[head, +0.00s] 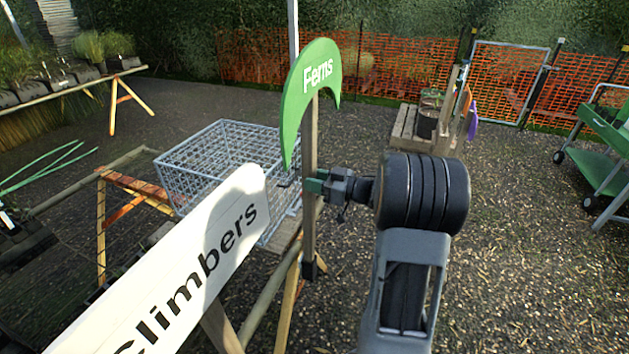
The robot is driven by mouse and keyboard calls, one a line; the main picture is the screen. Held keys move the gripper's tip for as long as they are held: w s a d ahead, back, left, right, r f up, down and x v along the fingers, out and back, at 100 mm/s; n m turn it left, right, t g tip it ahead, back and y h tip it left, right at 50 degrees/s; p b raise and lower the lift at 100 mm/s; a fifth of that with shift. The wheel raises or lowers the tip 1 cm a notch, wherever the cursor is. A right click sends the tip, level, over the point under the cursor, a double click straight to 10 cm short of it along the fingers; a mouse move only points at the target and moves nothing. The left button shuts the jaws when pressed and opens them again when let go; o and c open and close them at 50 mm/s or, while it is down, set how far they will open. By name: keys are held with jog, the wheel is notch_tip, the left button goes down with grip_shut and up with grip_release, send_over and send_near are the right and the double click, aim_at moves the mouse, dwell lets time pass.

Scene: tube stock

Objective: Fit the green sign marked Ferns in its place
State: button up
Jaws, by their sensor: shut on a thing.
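The green crescent-shaped sign (306,84) reads "Ferns" in white and is fixed on an upright wooden stake (309,215). My gripper (315,184) is shut on the stake below the sign and holds it upright. A dark block (313,267) is at the stake's lower end. I cannot tell whether that end touches anything. A white board reading "Climbers" (190,272) slants across the front left, close to the stake, and hides part of what lies behind it.
A wire mesh basket (207,160) stands behind the sign. Wooden trestles (135,190) are at the left. A plant bench (75,85) is at the far left. A wooden pallet with pots (425,137) is behind my arm, and a green trolley (605,150) at the right. Gravel ground (540,240) is open at the right.

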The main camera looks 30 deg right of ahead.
aim_at(314, 207)
jog(key=shift+f+b, duration=0.85)
jog(key=shift+f, duration=0.7)
jog(key=shift+f+b, duration=1)
jog(key=shift+f, duration=0.4)
jog(key=shift+f+b, duration=1)
jog(key=shift+f, duration=0.6)
jog(key=shift+f+b, duration=0.3)
jog(key=shift+f, duration=0.05)
